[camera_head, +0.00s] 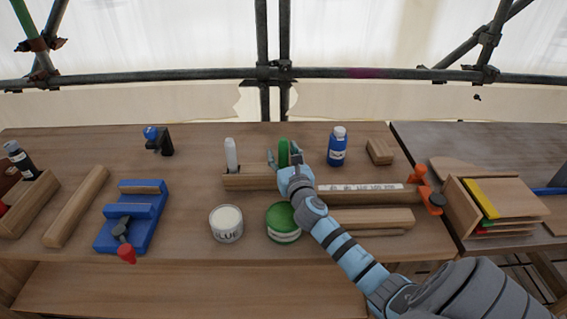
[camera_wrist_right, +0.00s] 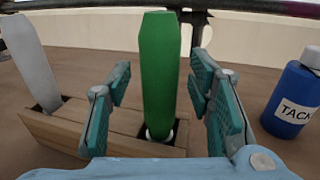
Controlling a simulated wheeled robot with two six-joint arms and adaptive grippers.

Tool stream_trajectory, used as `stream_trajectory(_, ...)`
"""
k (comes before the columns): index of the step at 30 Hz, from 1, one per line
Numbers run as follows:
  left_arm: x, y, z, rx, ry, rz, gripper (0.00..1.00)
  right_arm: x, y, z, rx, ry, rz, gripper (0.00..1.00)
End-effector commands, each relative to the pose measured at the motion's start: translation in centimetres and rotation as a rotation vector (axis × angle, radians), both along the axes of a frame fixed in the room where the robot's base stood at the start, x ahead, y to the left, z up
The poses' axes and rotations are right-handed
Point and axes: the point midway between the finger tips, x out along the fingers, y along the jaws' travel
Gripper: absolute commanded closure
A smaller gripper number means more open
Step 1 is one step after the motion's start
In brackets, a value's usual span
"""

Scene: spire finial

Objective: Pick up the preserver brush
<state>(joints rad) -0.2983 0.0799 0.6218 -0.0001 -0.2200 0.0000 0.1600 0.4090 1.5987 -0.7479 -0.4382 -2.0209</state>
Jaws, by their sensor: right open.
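The green-handled brush (camera_head: 283,152), which I take as the preserver brush, stands upright in a slot of a wooden holder (camera_head: 245,182). In the right wrist view the green handle (camera_wrist_right: 160,70) rises between the fingers, with a pale collar at the slot. My right gripper (camera_head: 284,160) is open around the handle, with visible gaps on both sides. A white-handled brush (camera_head: 231,155) stands in the same holder to the left; it also shows in the right wrist view (camera_wrist_right: 32,65). My left gripper is out of view.
A blue bottle (camera_head: 338,147) stands close on the right. A glue tub (camera_head: 226,224) and a green-lidded tub (camera_head: 283,222) stand in front.

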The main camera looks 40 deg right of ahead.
Motion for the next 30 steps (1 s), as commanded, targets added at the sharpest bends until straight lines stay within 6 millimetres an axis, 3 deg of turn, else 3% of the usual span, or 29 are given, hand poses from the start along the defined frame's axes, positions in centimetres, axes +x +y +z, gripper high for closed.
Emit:
stream_trajectory(1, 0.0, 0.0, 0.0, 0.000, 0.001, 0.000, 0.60, 0.0, 0.0, 0.0, 0.000, 0.000, 0.000, 0.56)
stream_trajectory(9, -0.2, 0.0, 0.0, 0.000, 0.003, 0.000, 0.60, 0.0, 0.0, 0.0, 0.000, 0.000, 0.000, 0.99)
stream_trajectory(18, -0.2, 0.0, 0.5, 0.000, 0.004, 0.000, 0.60, 0.0, 0.0, 0.6, 0.001, 0.000, 0.000, 1.00)
stream_trajectory(27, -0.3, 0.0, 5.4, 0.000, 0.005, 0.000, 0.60, 0.0, 0.0, 8.3, 0.000, -0.003, 0.001, 1.00)
stream_trajectory(30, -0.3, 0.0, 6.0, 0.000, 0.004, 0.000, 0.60, 0.0, 0.0, 9.8, 0.001, -0.002, 0.000, 1.00)
